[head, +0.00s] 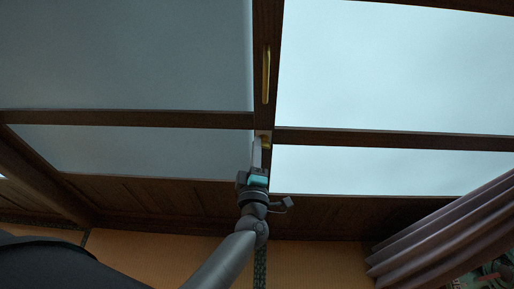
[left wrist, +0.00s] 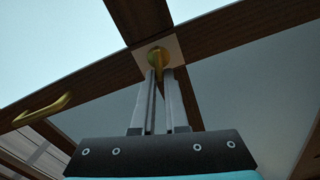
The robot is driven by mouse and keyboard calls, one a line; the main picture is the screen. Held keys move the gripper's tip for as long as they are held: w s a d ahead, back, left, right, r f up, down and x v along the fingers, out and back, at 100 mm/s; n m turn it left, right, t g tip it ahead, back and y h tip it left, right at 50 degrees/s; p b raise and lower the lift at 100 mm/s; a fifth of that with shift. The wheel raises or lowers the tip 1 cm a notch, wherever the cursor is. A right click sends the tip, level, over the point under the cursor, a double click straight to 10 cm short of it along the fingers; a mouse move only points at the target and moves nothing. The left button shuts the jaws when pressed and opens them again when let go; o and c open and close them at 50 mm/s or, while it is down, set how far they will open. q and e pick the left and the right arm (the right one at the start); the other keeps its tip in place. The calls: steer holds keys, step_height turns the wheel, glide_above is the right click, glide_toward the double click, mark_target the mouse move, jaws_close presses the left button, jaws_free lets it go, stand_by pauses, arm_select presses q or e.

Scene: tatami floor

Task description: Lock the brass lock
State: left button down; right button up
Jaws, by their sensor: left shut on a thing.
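The brass lock (left wrist: 158,58) is a rounded gold knob on a pale square plate (left wrist: 172,47), set where the dark wooden door bars cross. In the head view the brass lock (head: 264,139) shows only in part beside my gripper's tip. My left gripper (head: 257,150) reaches up to it from below. In the left wrist view the two long fingers of my left gripper (left wrist: 160,75) are close together with their tips at the knob, shut on it. The fingertips hide the knob's lower part. My right gripper is not in view.
A brass pull handle (head: 266,75) is fixed to the upright door bar above the lock; it shows at the left in the left wrist view (left wrist: 42,110). Pale panes fill the dark wooden frame. A draped purple cloth (head: 440,235) is at the lower right.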

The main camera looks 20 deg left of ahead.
arm_select(q)
steer(key=n, duration=0.1)
steer(key=n+b, duration=0.1)
steer(key=n, duration=0.1)
steer(key=shift+f+n, duration=0.25)
steer(key=shift+n, duration=0.05)
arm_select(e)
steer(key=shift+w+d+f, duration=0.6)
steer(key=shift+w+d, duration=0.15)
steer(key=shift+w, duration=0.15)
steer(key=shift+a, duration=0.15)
arm_select(q)
steer(key=c, duration=1)
jaws_free()
steer(key=shift+o, duration=0.3)
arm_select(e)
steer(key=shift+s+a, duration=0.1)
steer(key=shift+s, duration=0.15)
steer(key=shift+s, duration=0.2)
